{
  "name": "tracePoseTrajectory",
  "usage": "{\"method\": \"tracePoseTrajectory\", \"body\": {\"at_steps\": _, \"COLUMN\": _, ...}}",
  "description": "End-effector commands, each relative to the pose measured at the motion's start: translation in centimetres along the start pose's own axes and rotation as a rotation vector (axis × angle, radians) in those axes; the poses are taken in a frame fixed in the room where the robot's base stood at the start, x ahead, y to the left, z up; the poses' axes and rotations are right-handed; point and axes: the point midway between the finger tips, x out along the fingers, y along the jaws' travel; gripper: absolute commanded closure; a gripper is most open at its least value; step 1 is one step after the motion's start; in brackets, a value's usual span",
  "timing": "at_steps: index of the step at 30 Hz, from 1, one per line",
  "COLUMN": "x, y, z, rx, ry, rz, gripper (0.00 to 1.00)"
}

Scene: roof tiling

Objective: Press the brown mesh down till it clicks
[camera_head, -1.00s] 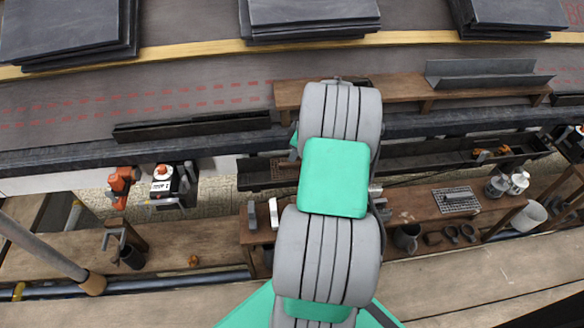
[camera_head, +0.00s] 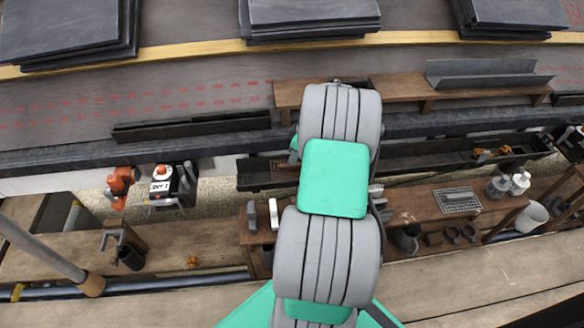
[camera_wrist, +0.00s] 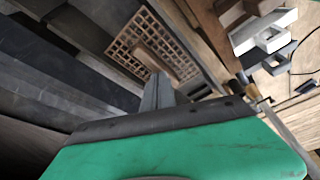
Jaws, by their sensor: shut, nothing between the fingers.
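The brown mesh (camera_wrist: 130,38) shows in the wrist view as a square-holed grid at the upper middle, lying along a dark channel. My gripper (camera_wrist: 158,78) is shut and empty. Its fingertips point at the near end of the mesh and overlap it in the picture; I cannot tell whether they touch it. In the head view my arm hides the gripper, and I cannot make out the mesh clearly. The long dark gutter (camera_head: 430,160) runs left to right behind my arm there.
A wooden bench (camera_head: 425,205) below the gutter holds a metal grid (camera_head: 457,199), white pots (camera_head: 519,181) and small tools. An orange tool (camera_head: 121,184) stands at the left. Slate stacks (camera_head: 310,15) lie at the back. A wooden plank (camera_head: 400,88) lies on the roof.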

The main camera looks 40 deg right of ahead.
Motion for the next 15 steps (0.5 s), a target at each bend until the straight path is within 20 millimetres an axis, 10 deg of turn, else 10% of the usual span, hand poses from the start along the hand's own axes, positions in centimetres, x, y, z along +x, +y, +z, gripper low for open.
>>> {"method": "tracePoseTrajectory", "body": {"at_steps": 15, "x": -2.8, "y": 0.0, "z": -0.9, "rx": 0.000, "ry": 0.000, "rz": 0.000, "gripper": 1.00}}
